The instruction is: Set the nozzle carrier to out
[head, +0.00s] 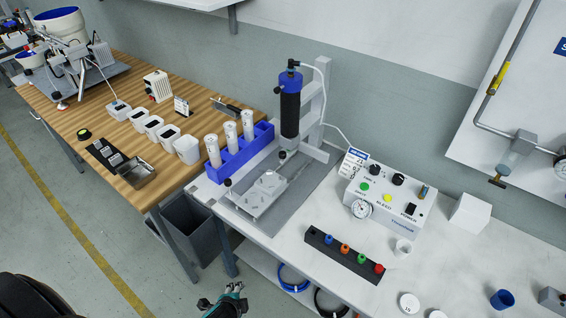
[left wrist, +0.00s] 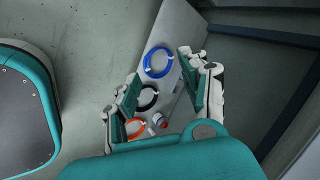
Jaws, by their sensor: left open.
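A gantry unit with a black cylinder (head: 290,108), blue-capped, stands upright on a grey post (head: 320,95) at the back of the white bench. Below it a light metal plate (head: 262,196), which looks like the nozzle carrier, lies on a grey base with a small black knob (head: 228,182) at its left end. Whether it is in or out I cannot tell. My left gripper (head: 220,298) is at the bottom edge of the head view, in front of and below the bench, well apart from the carrier. In the left wrist view its teal fingers (left wrist: 161,72) are open and empty.
A blue rack (head: 240,155) with white cartridges stands left of the gantry. A control box (head: 385,200) and a black holder with coloured knobs (head: 343,255) are to the right. A grey bin (head: 195,228) stands below. A shelf under the bench holds a blue coil (left wrist: 158,75).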

